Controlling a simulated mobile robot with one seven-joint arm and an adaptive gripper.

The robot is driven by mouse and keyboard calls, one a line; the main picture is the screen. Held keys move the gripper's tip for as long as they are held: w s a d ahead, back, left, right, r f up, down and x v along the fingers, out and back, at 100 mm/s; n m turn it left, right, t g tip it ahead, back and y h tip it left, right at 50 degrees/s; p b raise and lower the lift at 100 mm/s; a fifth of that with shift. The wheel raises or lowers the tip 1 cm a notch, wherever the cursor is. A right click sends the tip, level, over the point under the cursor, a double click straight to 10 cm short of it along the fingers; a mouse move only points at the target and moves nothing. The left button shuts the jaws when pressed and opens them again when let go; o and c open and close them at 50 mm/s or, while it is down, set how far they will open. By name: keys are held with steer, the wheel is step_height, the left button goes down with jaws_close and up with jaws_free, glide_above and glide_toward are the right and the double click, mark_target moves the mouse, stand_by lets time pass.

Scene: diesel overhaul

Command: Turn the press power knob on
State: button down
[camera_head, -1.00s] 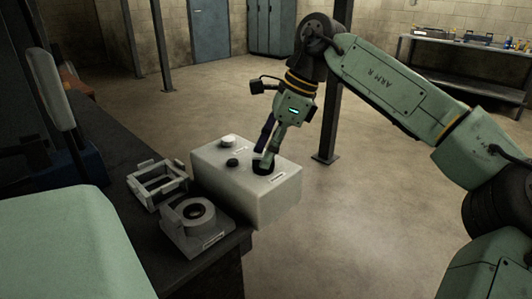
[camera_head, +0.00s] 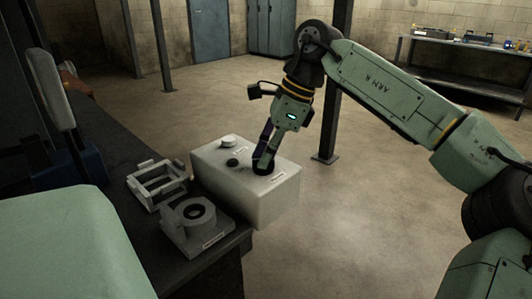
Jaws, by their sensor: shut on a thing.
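A pale box (camera_head: 262,205) stands at the end of the dark bench, with controls on its top. A dark round knob (camera_head: 261,168) is on the right part of the top, by a small label. My gripper (camera_head: 264,160) reaches down from above with its fingers shut on this dark knob. The fingers hide part of the knob, and its pointer position cannot be made out. A smaller black button (camera_head: 232,162) and a whitish round control (camera_head: 228,141) sit to the left on the same top, apart from my gripper. The label text is too small to read.
A grey block with a round bore (camera_head: 195,222) and a light open frame (camera_head: 156,185) stand on the dark bench left of the box. A dark post (camera_head: 333,110) rises behind my arm. The floor to the right is clear.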

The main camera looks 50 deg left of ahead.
steer(key=shift+s+f+m, duration=0.1)
steer(key=shift+m, duration=0.2)
steer(key=m, duration=0.1)
steer(key=m+t+y+b, duration=0.1)
steer(key=m, duration=0.1)
steer(key=shift+d+f+m, duration=0.1)
steer(key=shift+d+m, duration=0.05)
steer(key=shift+m, duration=0.15)
steer(key=m+t, duration=0.1)
steer(key=m, duration=0.1)
steer(key=m+t+b, duration=0.1)
steer(key=m, duration=0.1)
steer(key=shift+s+m+y+b, duration=0.2)
steer(key=shift+m+y+b, duration=0.1)
steer(key=m+t, duration=0.1)
steer(key=m, duration=0.3)
steer(key=shift+s+m+t, duration=0.15)
steer(key=shift+m+t, duration=0.15)
steer(key=shift+t, duration=0.1)
steer(key=shift+m+t+h, duration=0.5)
steer(key=shift+m+t, duration=0.3)
steer(key=shift+m, duration=1.4)
steer(key=c, duration=1.6)
jaws_free()
